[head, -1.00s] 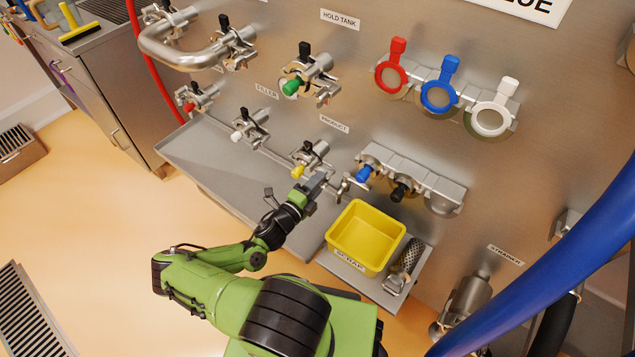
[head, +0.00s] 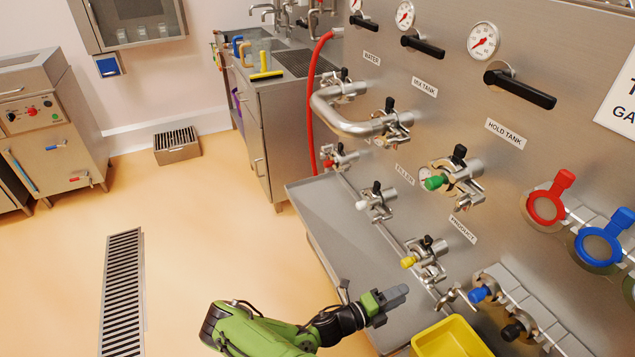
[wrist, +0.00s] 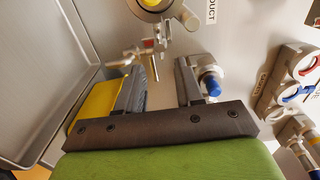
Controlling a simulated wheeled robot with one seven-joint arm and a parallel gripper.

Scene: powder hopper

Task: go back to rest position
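My gripper (head: 398,293) is at the end of my green arm, low in the head view, over the grey drip tray in front of the steel panel. In the wrist view its two fingers (wrist: 162,85) stand apart with nothing held between them. A blue-knobbed fitting (head: 478,295) is to its right in the head view; it also shows just beyond the right finger in the wrist view (wrist: 211,84). A yellow-knobbed valve (head: 425,258) is above the gripper. I cannot see contact with any of these.
The yellow bin (head: 450,338) is just right of my gripper, partly cut off. The grey tray (head: 335,230) runs along the panel below several valves. Open floor (head: 200,240) lies to the left, with a drain grate (head: 121,290) and a steel cabinet (head: 262,135) further back.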

